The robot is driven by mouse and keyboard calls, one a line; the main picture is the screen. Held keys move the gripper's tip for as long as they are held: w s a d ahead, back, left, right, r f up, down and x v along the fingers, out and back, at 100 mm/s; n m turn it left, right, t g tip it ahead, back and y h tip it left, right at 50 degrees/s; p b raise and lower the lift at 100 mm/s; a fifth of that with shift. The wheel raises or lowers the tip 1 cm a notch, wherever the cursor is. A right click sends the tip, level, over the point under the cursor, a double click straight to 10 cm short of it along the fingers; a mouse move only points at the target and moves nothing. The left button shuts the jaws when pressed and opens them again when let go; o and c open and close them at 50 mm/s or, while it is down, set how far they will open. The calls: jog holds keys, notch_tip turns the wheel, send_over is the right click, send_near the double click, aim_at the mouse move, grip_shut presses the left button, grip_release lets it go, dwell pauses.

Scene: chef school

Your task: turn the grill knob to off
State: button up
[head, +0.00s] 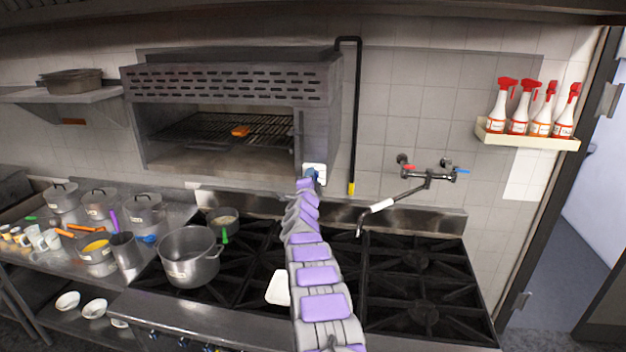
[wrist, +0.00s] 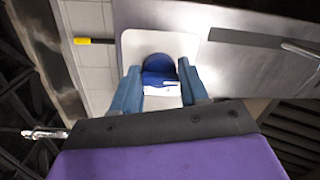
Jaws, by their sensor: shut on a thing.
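The grill (head: 225,85) is a metal unit on the wall with a slotted hood and an open front with a rack. Its blue round knob (wrist: 157,64) sits on a white rounded plate (wrist: 190,47), which also shows at the grill's lower right side in the head view (head: 320,169). My gripper (wrist: 160,84) has its two blue-grey fingers on either side of the knob and is shut on it. In the head view, my gripper (head: 309,177) covers most of the knob. I cannot tell which setting the knob points to.
A black pipe with a yellow end (head: 351,187) hangs right of the knob. A wall tap (head: 428,180) is farther right. Below is a black stove (head: 420,285) with a large pot (head: 188,262). Spray bottles (head: 520,110) stand on a shelf. An orange piece (head: 240,131) lies on the grill rack.

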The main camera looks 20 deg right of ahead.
jog(key=shift+a+f, duration=0.1)
jog(key=shift+f, duration=0.6)
jog(key=o, duration=0.8)
jog(key=shift+o, duration=0.9)
jog(key=shift+w+r, duration=0.1)
jog(key=shift+r, duration=0.2)
jog(key=shift+r, duration=0.15)
jog(key=b+v, duration=0.5)
jog(key=v, duration=1.2)
jog(key=shift+a+b, duration=0.15)
jog(key=shift+b, duration=0.2)
